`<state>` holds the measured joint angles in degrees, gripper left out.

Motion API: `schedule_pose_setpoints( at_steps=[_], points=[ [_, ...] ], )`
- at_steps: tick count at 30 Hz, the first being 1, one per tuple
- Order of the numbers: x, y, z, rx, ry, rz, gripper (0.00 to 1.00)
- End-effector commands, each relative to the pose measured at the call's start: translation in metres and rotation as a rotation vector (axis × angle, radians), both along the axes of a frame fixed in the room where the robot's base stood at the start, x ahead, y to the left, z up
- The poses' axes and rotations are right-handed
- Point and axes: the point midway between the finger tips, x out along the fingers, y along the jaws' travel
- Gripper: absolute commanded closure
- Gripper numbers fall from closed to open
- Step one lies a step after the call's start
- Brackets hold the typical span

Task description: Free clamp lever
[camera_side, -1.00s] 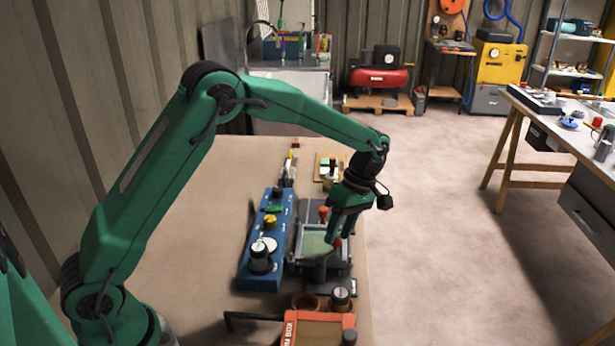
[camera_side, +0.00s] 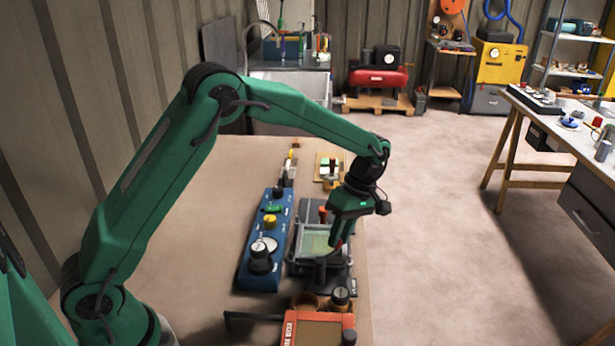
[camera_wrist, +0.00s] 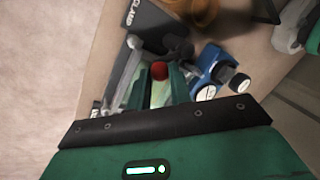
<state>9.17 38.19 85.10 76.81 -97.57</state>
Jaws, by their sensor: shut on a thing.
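The clamp fixture (camera_side: 345,270) is a grey frame with a pale green panel, on the bench right of the blue control panel. My gripper (camera_side: 338,243) points down over it and is shut on the red-tipped clamp lever. In the wrist view the lever's red knob (camera_wrist: 159,70) shows between the two green fingers of my gripper (camera_wrist: 160,82). The fixture's dark plate with the word CLAMP (camera_wrist: 128,16) lies just beyond. My fingers hide most of the lever's shaft, and I cannot tell its full angle.
The blue control panel (camera_side: 262,276) with knobs stands close on the left. A small wooden board (camera_side: 328,178) lies behind. The bench is bare to the left.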

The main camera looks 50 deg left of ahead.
Motion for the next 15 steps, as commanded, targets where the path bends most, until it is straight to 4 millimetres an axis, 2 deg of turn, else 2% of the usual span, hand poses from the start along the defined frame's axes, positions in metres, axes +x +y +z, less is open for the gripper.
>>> schedule_pose_setpoints(
  at_steps=[15],
  points=[
    [-0.004, -0.023, 0.001, -0.104, 0.017, -0.336, 1.0]
  ],
)
